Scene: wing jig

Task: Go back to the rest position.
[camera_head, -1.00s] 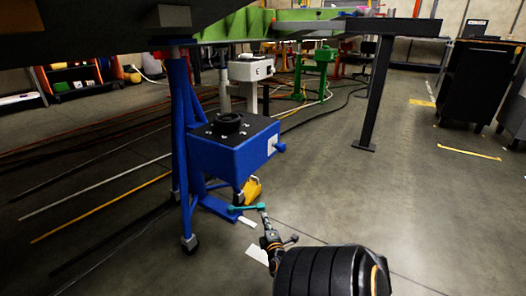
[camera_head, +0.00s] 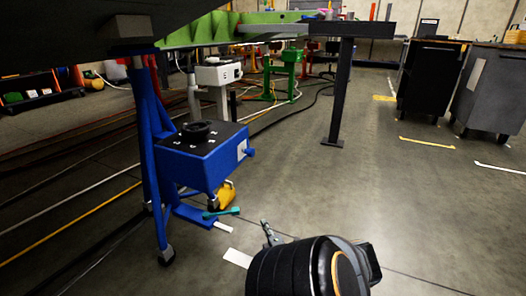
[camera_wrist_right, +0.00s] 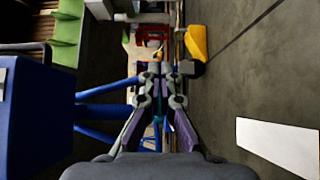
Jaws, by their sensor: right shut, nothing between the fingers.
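My right gripper (camera_head: 266,226) is shut and empty, low over the floor to the right of the blue jig stand (camera_head: 196,166). In the right wrist view its fingers (camera_wrist_right: 160,70) meet at the middle. The stand has a black top with a round black fitting (camera_head: 198,130). A teal bar (camera_head: 221,212) is by the stand's foot, near a yellow part (camera_head: 226,194); the gripper is apart from it. The yellow part also shows in the right wrist view (camera_wrist_right: 196,40). My left gripper is not in view.
A large dark panel (camera_head: 60,45) hangs over the upper left. A dark table leg (camera_head: 341,95) stands behind. Dark cabinets (camera_head: 428,80) are at the right. White sheets (camera_head: 238,258) lie on the floor. Cables cross the floor at left. Open floor is to the right.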

